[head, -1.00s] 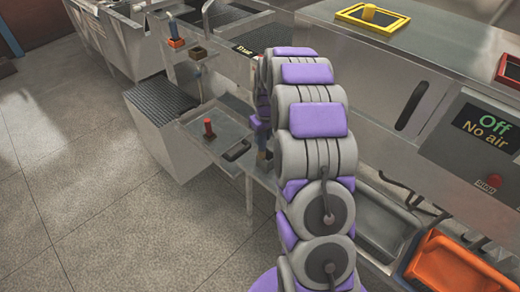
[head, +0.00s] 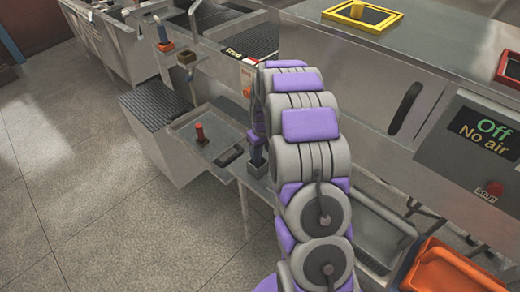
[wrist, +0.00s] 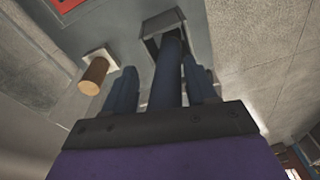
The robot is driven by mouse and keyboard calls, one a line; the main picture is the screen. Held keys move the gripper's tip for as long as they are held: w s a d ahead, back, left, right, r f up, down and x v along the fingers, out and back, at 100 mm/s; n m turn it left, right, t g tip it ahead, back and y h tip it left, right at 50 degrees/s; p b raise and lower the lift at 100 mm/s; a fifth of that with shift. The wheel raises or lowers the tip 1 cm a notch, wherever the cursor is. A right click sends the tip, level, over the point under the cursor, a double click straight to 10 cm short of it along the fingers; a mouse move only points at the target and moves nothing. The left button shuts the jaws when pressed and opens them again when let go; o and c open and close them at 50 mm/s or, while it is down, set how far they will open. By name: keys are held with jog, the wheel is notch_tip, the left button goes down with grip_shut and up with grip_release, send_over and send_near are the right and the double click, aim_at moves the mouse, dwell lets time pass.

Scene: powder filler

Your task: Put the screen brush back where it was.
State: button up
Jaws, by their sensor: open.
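A dark blue handle (wrist: 170,75), apparently the screen brush, stands between the fingers of my gripper (wrist: 162,85) in the wrist view. Its far end goes into a square grey holder (wrist: 151,46), and its lower end is hidden. My gripper is open, with a finger on each side of the handle. In the head view my gripper (head: 257,158) is low beside the machine's front, at a small box-like holder (head: 247,178). My arm hides much of that spot.
A shelf tray (head: 218,125) with a red-handled piece (head: 200,134) lies left of my gripper. A grey bin (head: 382,238) and an orange bin (head: 450,270) sit to the right. Floor at left is clear.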

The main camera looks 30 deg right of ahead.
aim_at(259, 159)
jog(key=shift+a+r, duration=0.45)
jog(key=shift+a, duration=0.2)
jog(key=shift+a+r, duration=0.45)
jog(key=shift+a, duration=0.15)
jog(key=r, duration=0.2)
jog(key=d+r+p, duration=0.1)
jog(key=r, duration=0.2)
jog(key=d+r+p, duration=0.1)
jog(key=r, duration=0.1)
jog(key=shift+s+r, duration=0.25)
jog(key=shift+s, duration=0.15)
jog(key=s+a+r+g, duration=0.1)
jog(key=s+a+r, duration=0.55)
jog(key=s, duration=0.35)
jog(key=s+a+r+g, duration=0.1)
jog(key=s+a+r, duration=0.55)
jog(key=s, duration=0.25)
jog(key=s+a, duration=0.2)
jog(key=s, duration=0.8)
jog(key=s+a+m+g, duration=0.1)
jog(key=s+a, duration=0.1)
jog(key=s, duration=0.8)
jog(key=shift+s+m+p, duration=0.15)
jog(key=shift+m+p, duration=0.15)
jog(key=shift+p, duration=0.05)
jog(key=shift+a+r, duration=0.1)
jog(key=shift+a, duration=0.15)
